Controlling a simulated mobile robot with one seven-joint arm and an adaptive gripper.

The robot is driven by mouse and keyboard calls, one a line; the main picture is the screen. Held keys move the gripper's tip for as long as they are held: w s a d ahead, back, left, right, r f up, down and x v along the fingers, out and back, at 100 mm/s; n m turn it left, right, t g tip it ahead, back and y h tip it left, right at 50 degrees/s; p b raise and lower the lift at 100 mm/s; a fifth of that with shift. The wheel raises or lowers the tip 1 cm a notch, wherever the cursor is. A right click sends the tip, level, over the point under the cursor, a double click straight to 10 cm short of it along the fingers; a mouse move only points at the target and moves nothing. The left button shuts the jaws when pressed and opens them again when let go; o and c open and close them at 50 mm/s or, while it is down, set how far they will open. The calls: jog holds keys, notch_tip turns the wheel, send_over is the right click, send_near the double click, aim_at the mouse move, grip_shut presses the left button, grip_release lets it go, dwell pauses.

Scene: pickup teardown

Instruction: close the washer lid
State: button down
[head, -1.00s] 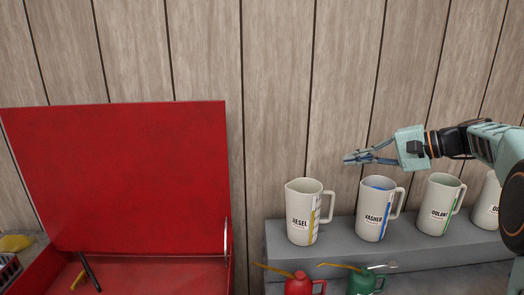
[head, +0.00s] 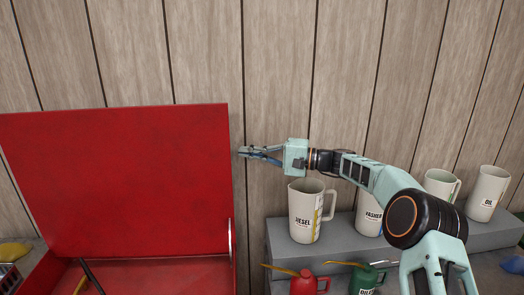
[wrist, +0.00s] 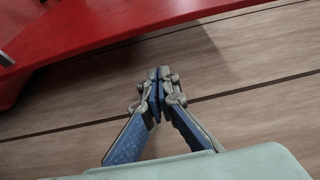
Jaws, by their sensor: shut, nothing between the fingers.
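The jug labelled WASHER (head: 366,223) stands upright on the grey shelf in the head view, partly hidden behind my arm. Its top is covered by the arm, and I cannot make out a lid on it. A red toolbox lid (head: 120,180) stands open and upright at the left, and its edge also shows at the top of the wrist view (wrist: 130,30). My gripper (head: 243,152) is shut and empty, pointing left, just right of the red lid's right edge. In the wrist view the fingertips (wrist: 158,74) meet in front of the wood wall.
A DIESEL jug (head: 303,215) stands below my gripper. Other jugs, one labelled OIL (head: 486,195), stand right on the grey shelf (head: 285,252). A red oil can (head: 300,285) and a green one (head: 362,280) sit in front. The wood wall (head: 280,70) is close behind.

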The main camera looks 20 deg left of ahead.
jog(key=shift+s+a+p, duration=0.2)
jog(key=shift+s+p, duration=0.15)
jog(key=shift+s, duration=0.65)
jog(key=shift+s+a+p, duration=0.2)
jog(key=shift+s+p, duration=0.15)
jog(key=shift+s, duration=0.65)
jog(key=shift+d, duration=0.1)
